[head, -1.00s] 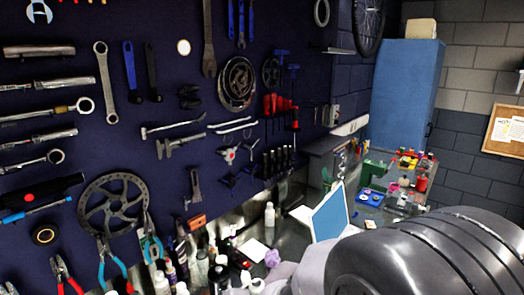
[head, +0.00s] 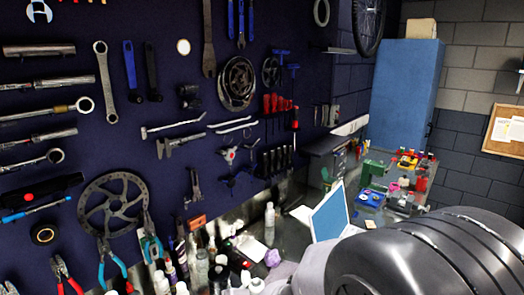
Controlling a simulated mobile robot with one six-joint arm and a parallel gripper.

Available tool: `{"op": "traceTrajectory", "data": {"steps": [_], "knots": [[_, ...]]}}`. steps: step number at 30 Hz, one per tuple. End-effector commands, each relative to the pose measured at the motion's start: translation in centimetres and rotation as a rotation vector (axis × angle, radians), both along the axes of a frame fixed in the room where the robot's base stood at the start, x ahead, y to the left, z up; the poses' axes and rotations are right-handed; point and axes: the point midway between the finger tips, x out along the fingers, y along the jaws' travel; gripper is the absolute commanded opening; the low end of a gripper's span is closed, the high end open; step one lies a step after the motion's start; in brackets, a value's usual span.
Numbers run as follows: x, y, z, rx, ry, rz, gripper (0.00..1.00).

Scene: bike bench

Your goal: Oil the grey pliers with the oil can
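I cannot pick out the oil can for sure; several bottles (head: 202,268) crowd the bench at the bottom of the head view, partly cut off by the frame edge. No pliers in view are clearly the grey ones. A small grey tool (head: 193,186) hangs on the dark tool wall, but its kind is too small to tell. Pliers with teal handles (head: 111,262) and pliers with red handles (head: 66,276) hang at the lower left. My gripper is not in view. A large grey rounded part, likely of my arm, fills the lower right and hides the bench behind it.
A blue-screened laptop (head: 329,213) stands open on the bench. A green vise-like item (head: 372,172) and small coloured items lie farther back. A blue cabinet (head: 403,95) stands in the corner.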

Motion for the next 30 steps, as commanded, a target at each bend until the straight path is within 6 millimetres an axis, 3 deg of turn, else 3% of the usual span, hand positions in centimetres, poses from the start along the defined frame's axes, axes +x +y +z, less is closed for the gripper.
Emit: {"op": "traceTrajectory", "data": {"steps": [6,30], "knots": [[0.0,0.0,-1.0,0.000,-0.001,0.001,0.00],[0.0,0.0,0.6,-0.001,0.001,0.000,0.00]]}}
